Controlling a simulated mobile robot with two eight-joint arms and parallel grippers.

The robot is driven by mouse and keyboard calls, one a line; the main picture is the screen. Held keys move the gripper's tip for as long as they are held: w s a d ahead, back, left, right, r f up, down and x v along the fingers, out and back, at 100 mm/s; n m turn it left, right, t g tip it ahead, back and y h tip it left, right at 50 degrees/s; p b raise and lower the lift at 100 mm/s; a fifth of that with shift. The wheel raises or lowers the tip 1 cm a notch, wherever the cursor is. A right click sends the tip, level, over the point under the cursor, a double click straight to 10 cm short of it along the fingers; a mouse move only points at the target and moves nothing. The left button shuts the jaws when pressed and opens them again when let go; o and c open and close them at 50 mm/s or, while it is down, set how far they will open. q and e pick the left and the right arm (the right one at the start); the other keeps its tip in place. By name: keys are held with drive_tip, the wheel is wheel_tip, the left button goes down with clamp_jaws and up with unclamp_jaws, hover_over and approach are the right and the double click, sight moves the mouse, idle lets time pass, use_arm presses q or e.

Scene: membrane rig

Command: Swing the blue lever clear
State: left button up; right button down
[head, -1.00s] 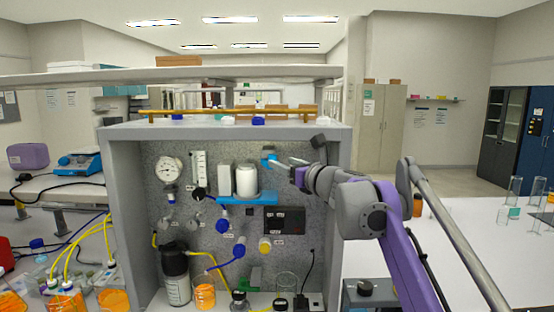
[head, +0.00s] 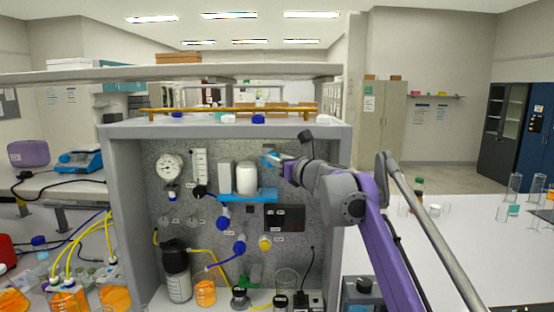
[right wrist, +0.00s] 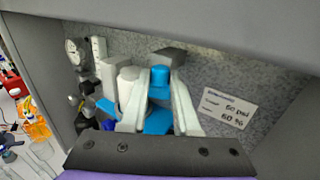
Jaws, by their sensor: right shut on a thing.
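The blue lever (head: 267,160) is high on the speckled back panel of the rig (head: 225,160), above and right of a white cylinder (head: 246,180). My right gripper (head: 280,161) reaches in from the right and is at the lever. In the right wrist view, the lever's blue end (right wrist: 160,74) sits between the two pale fingertips, with the gripper (right wrist: 160,85) shut on it. The fingers partly hide the lever's mount. My left gripper is not in view.
A blue shelf (head: 262,195) carries the white cylinder and a white block (head: 225,177) just left of the gripper. A gauge (head: 170,167) is farther left. A dark display (head: 284,217) is below. The rig's grey right wall (head: 341,150) and top edge (head: 200,129) border the space.

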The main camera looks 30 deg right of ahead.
drive_tip(key=n+y, duration=0.1)
drive_tip(key=d+n+y+p, duration=0.1)
drive_tip(key=y, duration=0.1)
drive_tip(key=y+p, duration=0.1)
drive_tip(key=shift+d+r+n+g, duration=0.3)
drive_tip(key=shift+d+r+n, duration=0.05)
drive_tip(key=shift+d+n, duration=0.05)
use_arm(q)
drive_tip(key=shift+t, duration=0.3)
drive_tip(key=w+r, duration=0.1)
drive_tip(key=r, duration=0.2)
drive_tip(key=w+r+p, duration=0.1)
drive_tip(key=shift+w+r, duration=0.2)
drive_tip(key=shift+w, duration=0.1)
use_arm(e)
drive_tip(key=shift+w+d+f+n+y, duration=0.15)
drive_tip(key=shift+f+n+y, duration=0.2)
drive_tip(key=shift+y, duration=0.45)
drive_tip(key=shift+r, duration=0.1)
drive_tip(key=c, duration=0.6)
unclamp_jaws()
drive_tip(key=shift+c, duration=0.2)
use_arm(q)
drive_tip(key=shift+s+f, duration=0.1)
